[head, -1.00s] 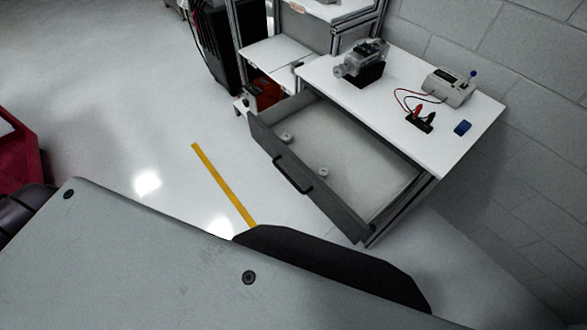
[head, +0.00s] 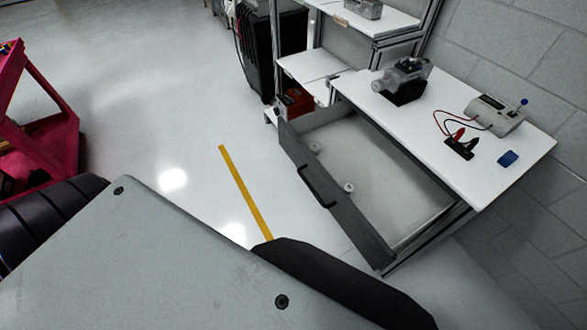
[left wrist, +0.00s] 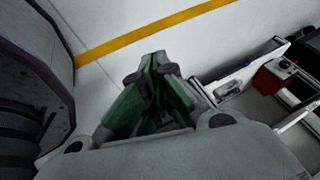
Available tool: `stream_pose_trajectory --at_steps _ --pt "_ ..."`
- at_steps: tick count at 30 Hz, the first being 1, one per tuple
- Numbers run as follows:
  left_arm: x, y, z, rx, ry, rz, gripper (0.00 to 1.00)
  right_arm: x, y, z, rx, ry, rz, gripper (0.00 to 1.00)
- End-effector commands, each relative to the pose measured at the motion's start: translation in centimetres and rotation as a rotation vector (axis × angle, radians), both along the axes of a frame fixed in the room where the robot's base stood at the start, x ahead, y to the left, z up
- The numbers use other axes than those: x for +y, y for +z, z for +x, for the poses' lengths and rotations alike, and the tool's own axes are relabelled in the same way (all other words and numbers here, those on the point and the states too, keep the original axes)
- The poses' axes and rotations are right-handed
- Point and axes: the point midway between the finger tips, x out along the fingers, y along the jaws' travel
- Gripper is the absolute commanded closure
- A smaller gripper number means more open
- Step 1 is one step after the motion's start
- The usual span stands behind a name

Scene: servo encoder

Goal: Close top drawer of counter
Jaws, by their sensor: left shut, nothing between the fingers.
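The counter (head: 440,115) has a white top and stands against the grey block wall. Its top drawer (head: 375,170) is pulled well out, with its grey front and black handle (head: 318,186) facing left. A few small round parts lie inside the drawer. In the left wrist view, my left gripper (left wrist: 155,62) with green-sided fingers is shut and empty over the floor, apart from the drawer. An open drawer part (left wrist: 235,85) shows to its right. Neither gripper shows in the head view. My right gripper is in no frame.
On the counter are a servo motor on a black stand (head: 402,85), a meter box (head: 494,115), clips with leads and a blue block (head: 508,158). A red cart (head: 40,120) stands at the left. Floor with a yellow line (head: 245,192) lies clear between.

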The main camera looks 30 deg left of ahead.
Motion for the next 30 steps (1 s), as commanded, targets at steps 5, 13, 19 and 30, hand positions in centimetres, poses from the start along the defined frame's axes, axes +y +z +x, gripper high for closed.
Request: stream_pose_trajectory --at_steps 5,13,19,30 --pt "3.7 3.4 5.7 -0.171 -0.124 0.088 1.00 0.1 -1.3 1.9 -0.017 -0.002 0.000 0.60" --pt "6.9 10.9 13.0 -0.420 -0.329 0.236 1.00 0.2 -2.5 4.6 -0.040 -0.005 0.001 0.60" --pt "7.3 17.3 17.3 -0.601 -0.496 0.352 1.00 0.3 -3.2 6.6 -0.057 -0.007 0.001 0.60" --pt "3.8 29.7 22.0 -0.943 -0.834 0.571 1.00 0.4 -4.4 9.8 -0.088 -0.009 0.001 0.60"
